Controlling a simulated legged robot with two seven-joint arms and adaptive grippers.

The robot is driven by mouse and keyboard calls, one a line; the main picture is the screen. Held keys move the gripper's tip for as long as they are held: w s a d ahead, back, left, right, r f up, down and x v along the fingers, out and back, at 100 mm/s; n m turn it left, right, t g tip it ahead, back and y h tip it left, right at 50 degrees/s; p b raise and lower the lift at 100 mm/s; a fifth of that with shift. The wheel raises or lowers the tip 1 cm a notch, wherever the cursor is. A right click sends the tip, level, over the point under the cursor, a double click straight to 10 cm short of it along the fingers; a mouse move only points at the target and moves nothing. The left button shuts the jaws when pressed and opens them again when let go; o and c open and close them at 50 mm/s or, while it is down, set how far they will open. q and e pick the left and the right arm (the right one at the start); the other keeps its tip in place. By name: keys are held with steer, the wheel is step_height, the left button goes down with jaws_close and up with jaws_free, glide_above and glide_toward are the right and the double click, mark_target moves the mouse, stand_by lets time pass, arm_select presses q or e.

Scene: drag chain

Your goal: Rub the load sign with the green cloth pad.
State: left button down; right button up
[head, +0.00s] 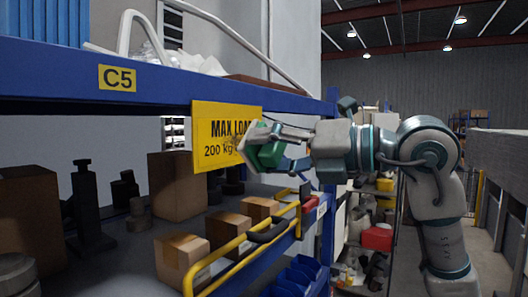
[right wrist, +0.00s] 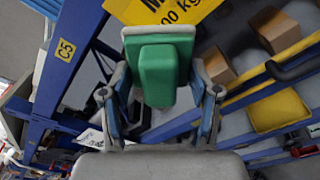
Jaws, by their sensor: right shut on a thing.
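The yellow load sign (head: 212,123) reads "MAX LOAD 200 kg" and hangs from the blue upper shelf beam. Its lower right part is hidden behind the pad and gripper, and dark smudges show near there. My right gripper (head: 274,147) is shut on the green cloth pad (head: 266,156), at the sign's right side. In the right wrist view the pad (right wrist: 160,72) sits between the fingers, its far edge close to the sign (right wrist: 165,8). I cannot tell whether pad and sign touch. My left gripper is not in view.
The blue shelf beam (head: 60,75) with a C5 label runs above. Cardboard boxes (head: 181,253) and dark parts stand on the shelf below, behind a yellow rail (head: 240,240). A blue upright (head: 325,200) stands just below my right arm. An aisle lies to the right.

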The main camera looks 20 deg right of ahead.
mark_target(207, 149)
steer(key=shift+a, duration=0.15)
steer(key=shift+w+a+r, duration=0.1)
steer(key=shift+w+a, duration=0.3)
steer(key=shift+r+p+x, duration=0.15)
steer(key=shift+p+x, duration=0.45)
steer(key=shift+x, duration=0.85)
steer(key=shift+r+p+x, duration=0.1)
steer(key=shift+p+x, duration=0.45)
steer(key=shift+x, duration=0.95)
steer(key=shift+w+a+p, duration=0.2)
steer(key=shift+w, duration=0.3)
steer(key=shift+w+a+p, duration=0.2)
steer(key=shift+w, duration=0.25)
